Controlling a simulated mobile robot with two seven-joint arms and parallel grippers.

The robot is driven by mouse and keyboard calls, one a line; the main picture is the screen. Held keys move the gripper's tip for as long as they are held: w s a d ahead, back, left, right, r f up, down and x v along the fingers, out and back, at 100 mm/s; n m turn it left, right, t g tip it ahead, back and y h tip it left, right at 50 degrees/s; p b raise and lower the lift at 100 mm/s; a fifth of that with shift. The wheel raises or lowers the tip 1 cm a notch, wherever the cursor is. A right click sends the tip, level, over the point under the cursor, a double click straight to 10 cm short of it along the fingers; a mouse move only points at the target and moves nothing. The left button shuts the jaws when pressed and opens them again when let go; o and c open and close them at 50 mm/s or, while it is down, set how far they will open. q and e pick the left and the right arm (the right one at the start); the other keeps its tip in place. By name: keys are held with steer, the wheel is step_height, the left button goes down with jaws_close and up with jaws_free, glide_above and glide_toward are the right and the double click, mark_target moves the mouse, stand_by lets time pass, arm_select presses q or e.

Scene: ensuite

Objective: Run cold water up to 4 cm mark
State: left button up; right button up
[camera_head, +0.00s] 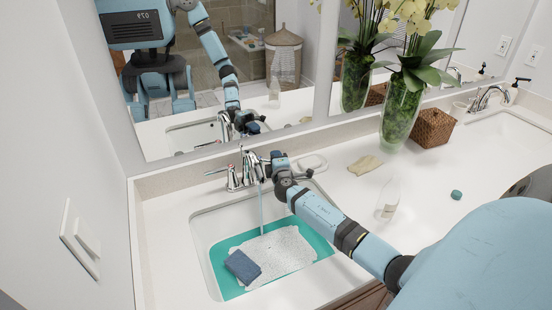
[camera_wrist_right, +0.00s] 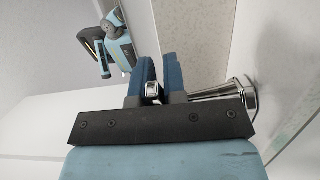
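The chrome tap (camera_head: 249,166) stands behind the sink (camera_head: 204,248), and a thin stream of water (camera_head: 261,208) falls from its spout. The stream lands in a teal area (camera_head: 222,262) in the sink, which looks like a basin; no level mark can be made out. My right gripper (camera_head: 279,158) is at the tap's right side, by the right handle. In the wrist view its two blue fingers (camera_wrist_right: 159,72) are close together. The chrome lever (camera_wrist_right: 222,91) runs up to them, and a chrome end shows between their bases. My left gripper is not in view.
A white cloth-like piece (camera_head: 275,252) and a blue sponge-like block (camera_head: 242,266) lie in the sink. A soap dish (camera_head: 313,163), tan cloth (camera_head: 365,166), clear bottle (camera_head: 388,200), plant vase (camera_head: 399,110) and wicker box (camera_head: 433,128) stand right. A mirror (camera_head: 300,60) is behind.

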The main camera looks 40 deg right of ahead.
steer(key=o, duration=0.4)
steer(key=shift+c, duration=0.2)
steer(key=shift+s, duration=0.1)
steer(key=b+v, duration=0.1)
steer(key=v, duration=1.2)
steer(key=shift+s+a, duration=0.25)
